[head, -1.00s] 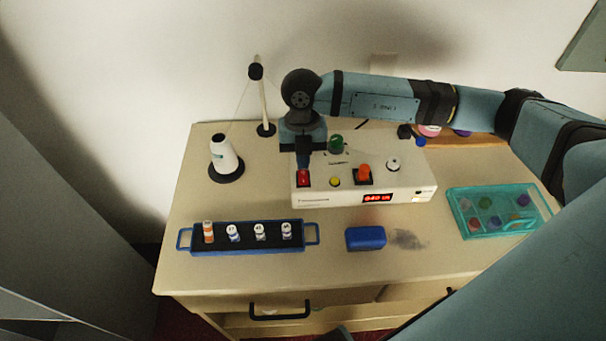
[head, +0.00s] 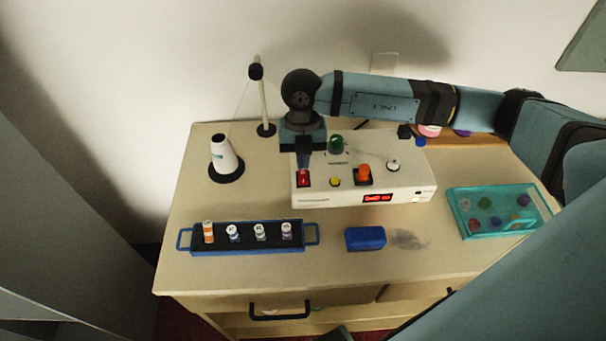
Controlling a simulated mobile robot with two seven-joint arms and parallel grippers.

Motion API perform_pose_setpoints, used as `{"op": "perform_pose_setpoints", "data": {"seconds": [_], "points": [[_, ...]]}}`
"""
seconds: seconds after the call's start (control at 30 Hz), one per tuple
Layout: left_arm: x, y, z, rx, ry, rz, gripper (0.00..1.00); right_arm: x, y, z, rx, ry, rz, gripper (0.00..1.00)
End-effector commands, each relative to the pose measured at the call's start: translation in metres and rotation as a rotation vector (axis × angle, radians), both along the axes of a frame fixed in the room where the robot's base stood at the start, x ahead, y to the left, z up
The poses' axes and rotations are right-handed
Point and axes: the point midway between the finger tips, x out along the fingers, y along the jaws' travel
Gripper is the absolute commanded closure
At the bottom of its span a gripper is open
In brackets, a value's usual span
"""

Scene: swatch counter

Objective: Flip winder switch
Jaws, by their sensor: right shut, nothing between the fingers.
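The white winder box (head: 330,199) stands on the counter, with a lit red display (head: 378,198) on its front. On its top are a red switch (head: 303,180) at the left, a yellow button (head: 335,182), an orange switch (head: 364,173), a green knob (head: 337,143) and a white knob (head: 393,164). My right gripper (head: 304,166) is shut and empty, pointing down with its tips at the red switch. It partly hides that switch, and I cannot tell whether they touch. My left gripper is out of view.
A white thread cone (head: 223,155) and a thread stand (head: 263,100) are at the back left. A blue-handled tray (head: 247,248) with several small spools, a blue block (head: 365,238) and a teal case (head: 500,231) are in front and right. A drawer handle (head: 280,315) is below.

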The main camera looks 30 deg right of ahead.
Motion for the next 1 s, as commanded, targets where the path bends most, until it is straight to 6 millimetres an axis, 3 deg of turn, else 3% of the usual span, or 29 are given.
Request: {"op": "perform_pose_setpoints", "data": {"seconds": [1.0], "points": [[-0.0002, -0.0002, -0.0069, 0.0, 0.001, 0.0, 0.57, 0.0, 0.0001, -0.0092, 0.0, 0.0, 0.0, 1.0]]}}
